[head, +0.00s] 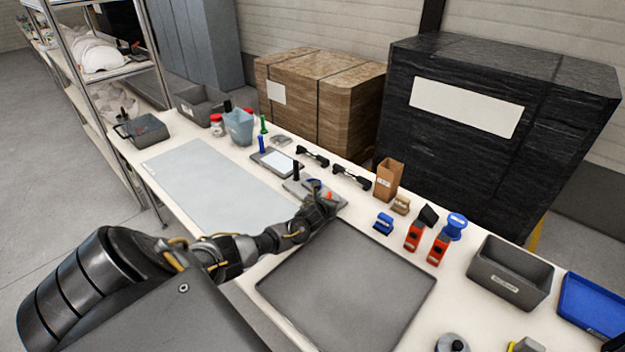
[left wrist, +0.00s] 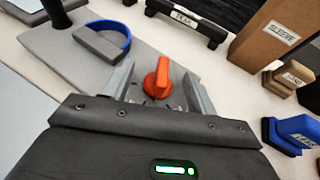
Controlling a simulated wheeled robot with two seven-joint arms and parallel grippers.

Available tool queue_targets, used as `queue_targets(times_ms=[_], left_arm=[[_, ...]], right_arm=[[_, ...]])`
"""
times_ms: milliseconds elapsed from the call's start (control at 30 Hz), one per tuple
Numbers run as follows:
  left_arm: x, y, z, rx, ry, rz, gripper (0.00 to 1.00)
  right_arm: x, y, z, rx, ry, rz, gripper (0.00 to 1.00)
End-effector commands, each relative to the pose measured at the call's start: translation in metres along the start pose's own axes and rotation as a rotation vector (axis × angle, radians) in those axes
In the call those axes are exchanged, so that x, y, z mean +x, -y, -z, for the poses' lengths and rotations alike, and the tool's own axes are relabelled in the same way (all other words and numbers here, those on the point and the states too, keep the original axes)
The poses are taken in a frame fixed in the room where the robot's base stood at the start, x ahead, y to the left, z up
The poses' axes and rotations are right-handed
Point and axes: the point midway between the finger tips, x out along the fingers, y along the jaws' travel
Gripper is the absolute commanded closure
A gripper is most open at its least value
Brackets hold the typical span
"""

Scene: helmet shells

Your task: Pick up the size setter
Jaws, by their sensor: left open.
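An orange knob (left wrist: 158,80), which I take to be the size setter, stands on a grey plate (left wrist: 75,62) in the left wrist view. It also shows in the head view as a small orange spot (head: 329,196) beside my gripper. My left gripper (left wrist: 157,88) is open, with one finger on either side of the knob; whether either finger touches it cannot be told. In the head view my left gripper (head: 322,200) reaches over the right part of the plate and partly hides it. My right gripper is not in view.
A blue band with a grey block (left wrist: 105,42) and a black post (head: 296,170) stand on the plate's left. A cardboard sleeve box (head: 388,179), sanding-type blocks (head: 383,223) and dark clips (head: 351,177) stand nearby. An empty dark tray (head: 350,290) lies in front.

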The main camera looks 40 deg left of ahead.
Motion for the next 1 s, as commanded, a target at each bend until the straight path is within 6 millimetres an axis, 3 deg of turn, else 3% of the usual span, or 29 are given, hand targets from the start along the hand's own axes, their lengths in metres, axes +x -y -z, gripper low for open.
queue_targets(times_ms=[100,500,833,1000], left_arm=[[0.000,0.000,0.000,0.000,0.000,0.000,0.45],[0.000,0.000,0.000,0.000,0.000,0.000,0.97],[-0.002,0.000,-0.005,-0.001,0.002,0.000,0.97],[-0.009,-0.001,-0.023,-0.001,0.006,0.001,0.97]], right_arm=[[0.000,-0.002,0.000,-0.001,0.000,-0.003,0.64],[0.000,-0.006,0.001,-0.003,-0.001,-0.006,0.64],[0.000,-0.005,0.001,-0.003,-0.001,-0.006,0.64],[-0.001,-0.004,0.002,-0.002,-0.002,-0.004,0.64]])
